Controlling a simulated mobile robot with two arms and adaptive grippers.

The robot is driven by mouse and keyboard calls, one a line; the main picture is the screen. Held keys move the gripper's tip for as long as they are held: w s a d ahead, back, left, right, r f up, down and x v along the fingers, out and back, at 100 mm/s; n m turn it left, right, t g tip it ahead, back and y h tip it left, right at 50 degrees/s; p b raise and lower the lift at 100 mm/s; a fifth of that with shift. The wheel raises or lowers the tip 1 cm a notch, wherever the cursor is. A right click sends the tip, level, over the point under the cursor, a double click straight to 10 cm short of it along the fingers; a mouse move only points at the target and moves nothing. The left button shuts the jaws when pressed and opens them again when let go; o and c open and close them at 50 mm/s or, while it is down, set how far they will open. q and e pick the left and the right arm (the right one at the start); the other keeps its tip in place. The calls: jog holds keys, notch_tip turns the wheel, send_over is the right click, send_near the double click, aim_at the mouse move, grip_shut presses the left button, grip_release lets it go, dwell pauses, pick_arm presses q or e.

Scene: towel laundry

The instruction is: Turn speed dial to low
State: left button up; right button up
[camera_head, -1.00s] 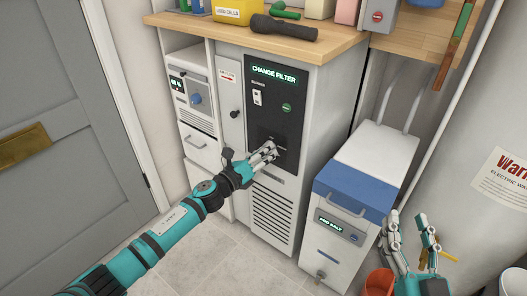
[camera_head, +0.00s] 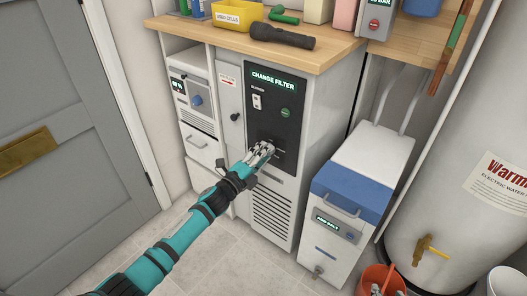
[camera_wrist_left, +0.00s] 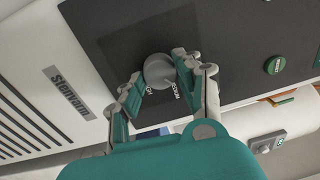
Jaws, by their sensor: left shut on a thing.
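The grey round speed dial (camera_wrist_left: 159,70) sits on the dark control panel (camera_wrist_left: 110,18) in the left wrist view, with partly covered lettering around it. One label appears to read "MEDIUM". My left gripper (camera_wrist_left: 157,72) is shut on the dial, one finger on each side. In the head view my left gripper (camera_head: 262,150) is at the lower part of the dark panel (camera_head: 284,85) and hides the dial. Which setting the dial points to cannot be told. My right gripper is out of view.
The panel has a "CHANGE FILTER" display (camera_head: 273,79), a white switch (camera_head: 257,102) and a green button (camera_head: 285,113). A black flashlight (camera_head: 282,36) lies on the wooden counter above. A blue-lidded white unit (camera_head: 335,225) and an orange bucket (camera_head: 367,282) stand to the right.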

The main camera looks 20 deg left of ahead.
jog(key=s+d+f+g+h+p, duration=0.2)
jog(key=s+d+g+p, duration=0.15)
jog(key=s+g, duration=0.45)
pick_arm(q)
jog(key=shift+n+y+p, duration=0.5)
jog(key=shift+n+p, duration=0.4)
jog(key=shift+n, duration=4.8)
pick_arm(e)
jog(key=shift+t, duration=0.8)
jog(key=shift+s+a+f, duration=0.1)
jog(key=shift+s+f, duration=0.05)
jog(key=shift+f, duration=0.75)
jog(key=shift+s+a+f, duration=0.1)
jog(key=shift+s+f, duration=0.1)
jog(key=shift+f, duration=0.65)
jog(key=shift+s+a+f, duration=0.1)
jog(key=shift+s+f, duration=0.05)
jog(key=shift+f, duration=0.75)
pick_arm(q)
jog(key=o, duration=1.1)
jog(key=shift+o, duration=0.2)
jog(key=v, duration=1.2)
jog(key=shift+f, duration=0.15)
